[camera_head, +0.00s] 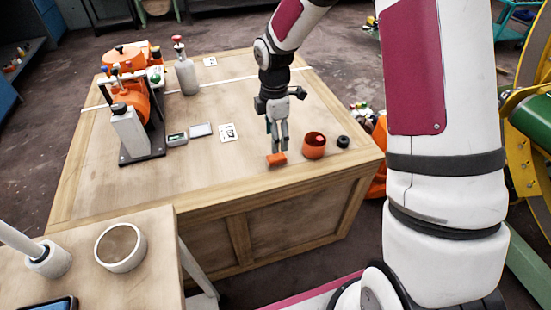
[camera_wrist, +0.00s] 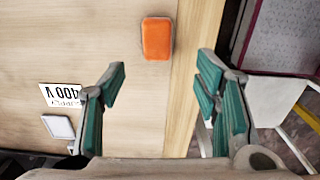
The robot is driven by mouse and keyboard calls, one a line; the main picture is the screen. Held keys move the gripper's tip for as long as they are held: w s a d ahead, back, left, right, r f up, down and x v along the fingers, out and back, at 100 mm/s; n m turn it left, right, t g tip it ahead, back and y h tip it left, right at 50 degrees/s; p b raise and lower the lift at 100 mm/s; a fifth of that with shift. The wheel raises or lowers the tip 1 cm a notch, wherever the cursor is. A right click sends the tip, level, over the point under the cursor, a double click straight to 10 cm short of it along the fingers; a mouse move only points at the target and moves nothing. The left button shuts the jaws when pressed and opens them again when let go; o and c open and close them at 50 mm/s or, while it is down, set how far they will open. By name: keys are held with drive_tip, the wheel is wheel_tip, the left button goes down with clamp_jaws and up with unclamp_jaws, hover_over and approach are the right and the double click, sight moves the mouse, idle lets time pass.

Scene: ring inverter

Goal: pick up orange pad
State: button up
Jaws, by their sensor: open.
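The orange pad (camera_head: 277,159) lies flat on the wooden table near its front edge. It also shows in the wrist view (camera_wrist: 157,39) as a small upright rectangle with rounded corners, at the top centre. My gripper (camera_head: 279,149) is just above and behind the pad in the head view, pointing down. In the wrist view my gripper (camera_wrist: 163,85) is open, with its green-padded fingers apart and nothing between them. The pad lies beyond the fingertips there, roughly in line with the gap. I cannot tell the exact height above the pad.
An orange cup (camera_head: 314,145) and a small black cap (camera_head: 343,142) stand right of the pad. A printed card (camera_head: 229,133) lies to the left. An orange machine (camera_head: 136,98) stands further left, with a grey bottle (camera_head: 186,76) behind. The front table edge (camera_head: 237,192) is close.

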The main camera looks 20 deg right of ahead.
sight(274, 157)
drive_tip(key=f, duration=0.4)
drive_tip(key=f+b, duration=0.1)
drive_tip(key=f, duration=0.3)
drive_tip(key=shift+w+f, duration=0.2)
drive_tip(key=shift+f, duration=0.15)
drive_tip(key=c, duration=1)
